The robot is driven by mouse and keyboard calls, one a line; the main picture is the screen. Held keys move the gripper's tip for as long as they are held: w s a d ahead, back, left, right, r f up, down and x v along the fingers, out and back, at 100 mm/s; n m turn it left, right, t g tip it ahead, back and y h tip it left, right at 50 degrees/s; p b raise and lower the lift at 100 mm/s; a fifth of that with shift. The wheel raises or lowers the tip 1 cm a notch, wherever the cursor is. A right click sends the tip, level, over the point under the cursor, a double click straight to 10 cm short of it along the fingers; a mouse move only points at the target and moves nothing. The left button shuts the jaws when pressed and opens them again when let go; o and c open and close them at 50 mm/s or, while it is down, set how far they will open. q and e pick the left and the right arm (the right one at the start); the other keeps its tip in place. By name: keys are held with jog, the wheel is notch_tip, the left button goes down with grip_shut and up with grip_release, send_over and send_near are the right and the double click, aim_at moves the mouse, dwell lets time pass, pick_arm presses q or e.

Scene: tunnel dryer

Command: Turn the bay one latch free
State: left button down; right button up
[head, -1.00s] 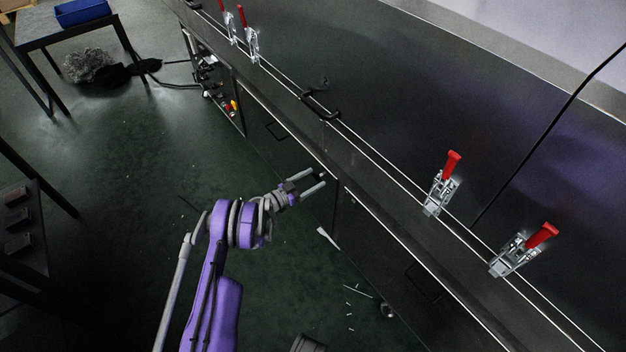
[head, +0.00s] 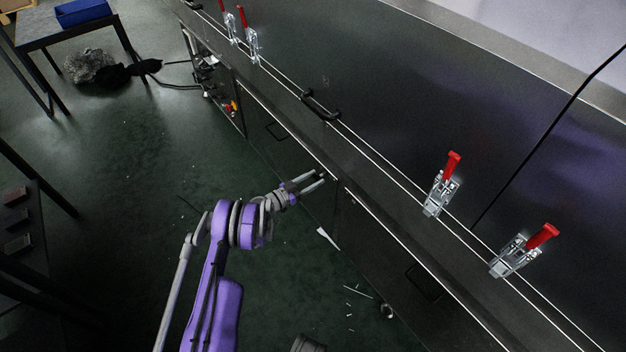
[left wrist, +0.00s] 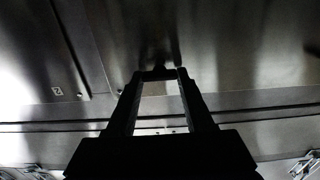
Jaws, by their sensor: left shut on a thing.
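My left gripper (head: 318,178) is at the dark panel front, just below the long ledge. Its fingers are closed with a gap between them, on a small dark piece (left wrist: 157,74) across the fingertips in the left wrist view. I take this piece to be the bay one latch; the fingers hide most of it, and its angle cannot be told. A black bar handle (head: 320,106) lies along the ledge, higher up and apart from my gripper. My right gripper is in neither view.
Red-handled toggle clamps stand along the ledge, two nearer ones (head: 441,187) (head: 522,250) at the right and two farther (head: 250,38) at the top. A table with a blue bin (head: 82,12) stands at the far left. The green floor (head: 130,200) beside the dryer is mostly clear.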

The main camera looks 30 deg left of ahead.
pick_arm(q)
jog(key=shift+n, duration=0.3)
jog(key=n+b, duration=0.2)
jog(key=n, duration=0.1)
jog(key=shift+f+n, duration=0.15)
jog(key=shift+n, duration=0.15)
jog(key=n+b, duration=0.2)
jog(key=n, duration=0.2)
jog(key=shift+a+n, duration=0.15)
jog(key=shift+n, duration=0.15)
jog(key=n+b, duration=0.1)
jog(key=n, duration=0.3)
jog(key=shift+w+b, duration=0.1)
jog(key=shift+b, duration=0.25)
jog(key=shift+n+b, duration=0.55)
jog(key=shift+n, duration=1.95)
jog(key=shift+c, duration=1.4)
grip_release()
